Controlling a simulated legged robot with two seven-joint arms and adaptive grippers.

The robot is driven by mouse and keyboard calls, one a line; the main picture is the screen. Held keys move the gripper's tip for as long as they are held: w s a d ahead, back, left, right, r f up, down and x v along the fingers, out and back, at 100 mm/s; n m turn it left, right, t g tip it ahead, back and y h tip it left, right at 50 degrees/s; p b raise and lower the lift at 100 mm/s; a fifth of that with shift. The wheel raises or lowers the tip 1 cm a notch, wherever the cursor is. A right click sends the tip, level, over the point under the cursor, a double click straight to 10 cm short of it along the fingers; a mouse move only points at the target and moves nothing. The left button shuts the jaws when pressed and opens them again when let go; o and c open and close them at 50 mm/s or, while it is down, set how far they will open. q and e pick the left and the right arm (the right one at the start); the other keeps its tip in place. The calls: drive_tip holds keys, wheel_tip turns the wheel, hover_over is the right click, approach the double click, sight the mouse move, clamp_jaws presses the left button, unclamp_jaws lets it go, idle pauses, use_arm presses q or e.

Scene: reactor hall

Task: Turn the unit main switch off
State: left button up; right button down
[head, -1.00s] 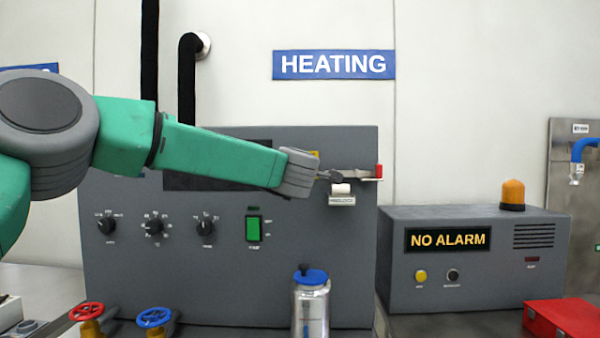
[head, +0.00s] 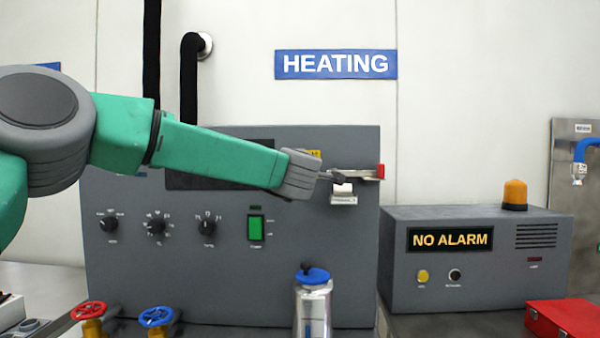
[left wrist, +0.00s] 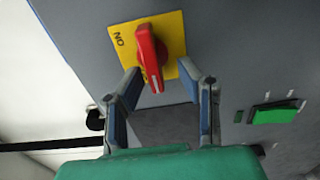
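The unit main switch, a red rotary knob (left wrist: 150,58) on a yellow plate (left wrist: 172,35), shows in the left wrist view. The word ON is printed left of the knob. In the head view my arm hides the knob; only a bit of yellow plate (head: 314,153) shows. My left gripper (left wrist: 162,72) is open, with one finger on each side of the knob's near end; I see no clear contact. In the head view the gripper (head: 334,176) is small and partly hidden against the grey heating unit (head: 340,270). My right gripper is not in view.
Black dials (head: 157,226) and a lit green switch (head: 256,227) sit below my arm. A red-tipped item (head: 381,171) is at the unit's right edge. A blue-lidded flask (head: 313,300), red valve (head: 88,311) and blue valve (head: 156,317) stand in front. The alarm box (head: 470,270) is right.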

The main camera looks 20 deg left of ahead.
use_arm(q)
drive_tip(key=v, duration=1.1)
drive_tip(key=shift+f, duration=0.2)
